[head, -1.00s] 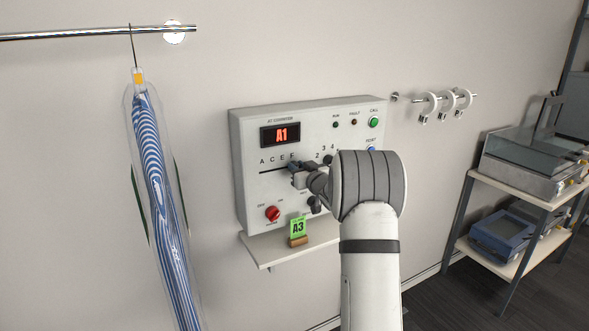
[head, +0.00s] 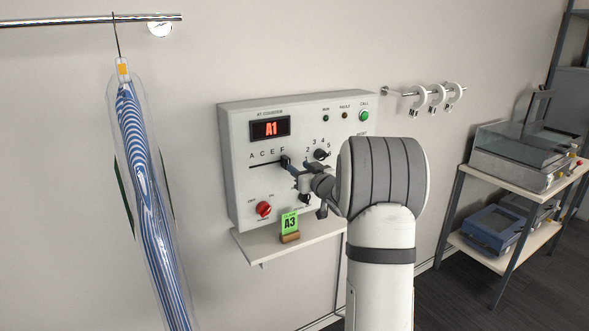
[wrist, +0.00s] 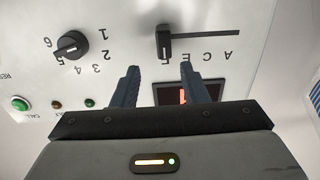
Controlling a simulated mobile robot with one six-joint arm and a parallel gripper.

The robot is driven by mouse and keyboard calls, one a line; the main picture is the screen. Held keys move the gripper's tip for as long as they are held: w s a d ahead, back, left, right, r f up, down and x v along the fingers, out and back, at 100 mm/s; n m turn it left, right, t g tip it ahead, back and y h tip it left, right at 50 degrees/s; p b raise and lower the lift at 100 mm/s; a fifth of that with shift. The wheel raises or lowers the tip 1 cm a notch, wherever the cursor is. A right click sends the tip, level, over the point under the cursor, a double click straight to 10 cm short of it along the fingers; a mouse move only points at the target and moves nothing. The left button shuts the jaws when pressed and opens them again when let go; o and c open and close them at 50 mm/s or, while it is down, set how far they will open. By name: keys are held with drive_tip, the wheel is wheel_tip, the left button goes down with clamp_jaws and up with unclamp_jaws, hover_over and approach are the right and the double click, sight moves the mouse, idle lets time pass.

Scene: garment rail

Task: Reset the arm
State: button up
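My gripper (head: 298,178) is in front of the white control panel (head: 237,180), just below and right of the black slider handle (head: 286,161). In the upside-down wrist view, its two dark fingers (wrist: 160,70) are apart with nothing between them. The slider handle (wrist: 164,45) lies beyond the fingertips, near the F end of its slot, and looks clear of them. My arm hides the lower right of the panel.
The red display (head: 270,129) reads A1. A green A3 card (head: 290,222) stands on the shelf (head: 262,249) below. A bagged striped garment (head: 145,190) hangs at left. White rings (head: 436,96) hang on a rod, and a shelf rack (head: 510,180) stands at right.

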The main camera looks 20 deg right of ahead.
drive_tip(key=shift+s, duration=0.45)
drive_tip(key=shift+r, duration=0.1)
drive_tip(key=s+a+f+g, duration=0.2)
drive_tip(key=s+a+g, duration=0.3)
drive_tip(key=s, duration=0.8)
drive_tip(key=s+a+f+g+h, duration=0.1)
drive_tip(key=s+a+f+g, duration=0.2)
drive_tip(key=s+a, duration=0.6)
drive_tip(key=s+a+f+m+g, duration=0.1)
drive_tip(key=s+a+f+g, duration=0.2)
drive_tip(key=s, duration=1.6)
drive_tip(key=a+g, duration=0.3)
drive_tip(key=a, duration=0.1)
drive_tip(key=shift+a+g+h, duration=0.15)
drive_tip(key=shift+g+h, duration=0.25)
idle(0.7)
